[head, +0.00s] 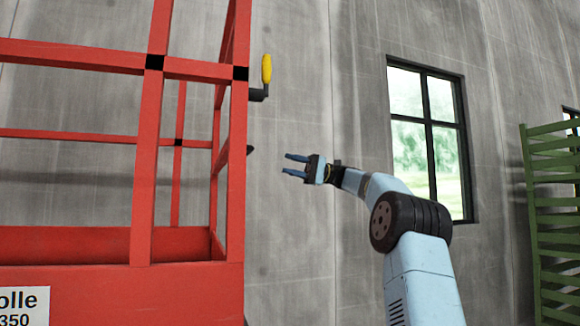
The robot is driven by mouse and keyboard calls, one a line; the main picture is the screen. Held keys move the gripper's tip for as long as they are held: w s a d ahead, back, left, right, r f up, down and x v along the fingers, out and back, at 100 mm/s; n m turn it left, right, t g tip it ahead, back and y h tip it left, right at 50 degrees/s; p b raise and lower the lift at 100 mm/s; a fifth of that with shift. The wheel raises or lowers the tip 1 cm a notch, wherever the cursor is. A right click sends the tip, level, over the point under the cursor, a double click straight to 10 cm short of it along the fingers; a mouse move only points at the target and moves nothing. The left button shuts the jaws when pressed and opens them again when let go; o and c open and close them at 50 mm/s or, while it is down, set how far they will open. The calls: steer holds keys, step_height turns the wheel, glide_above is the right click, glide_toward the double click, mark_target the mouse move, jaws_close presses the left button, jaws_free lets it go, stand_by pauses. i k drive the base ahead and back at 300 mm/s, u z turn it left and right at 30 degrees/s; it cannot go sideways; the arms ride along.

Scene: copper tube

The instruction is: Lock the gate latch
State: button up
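The red gate and railing frame (150,150) of a lift platform fills the left side of the head view. A latch with a yellow handle (266,69) sits on a dark bracket (258,93) at the right upright post (238,130). The yellow handle stands upright. My gripper (289,165) is to the right of the post and below the latch, pointing left. Its two blue fingers are apart with nothing between them, and it touches nothing. A small dark tip (249,150) sticks out from the post at about the gripper's height.
A grey concrete wall (310,60) stands behind, with a dark-framed window (428,135) at right. A green slatted rack (553,210) stands at the far right. A white sign (24,307) is on the red base. The space between my gripper and the post looks clear.

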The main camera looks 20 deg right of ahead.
mark_target(266, 65)
steer(key=k, duration=1)
